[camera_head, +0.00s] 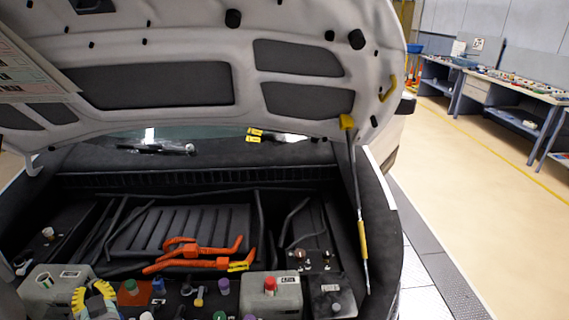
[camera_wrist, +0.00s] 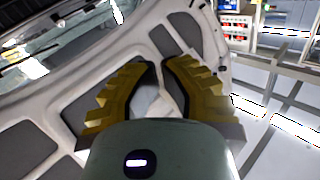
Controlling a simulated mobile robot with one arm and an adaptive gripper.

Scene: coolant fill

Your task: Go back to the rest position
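My gripper (camera_wrist: 161,63) has two yellow ribbed fingers in front of a grey-green palm. A narrow gap shows between the fingertips, and nothing is held in it. In the head view my gripper (camera_head: 94,290) is low at the left, over the front of the engine bay, partly cut off by the lower edge. In the wrist view the fingers point toward the underside of the raised hood (camera_wrist: 100,60).
The raised hood (camera_head: 200,40) hangs over the engine bay, with a yellow-ended prop strut (camera_head: 360,215) at the right. Orange cables (camera_head: 195,255), a grey box with a red button (camera_head: 270,290) and several coloured caps sit below. Workbenches (camera_head: 500,85) stand beyond open floor (camera_head: 460,170).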

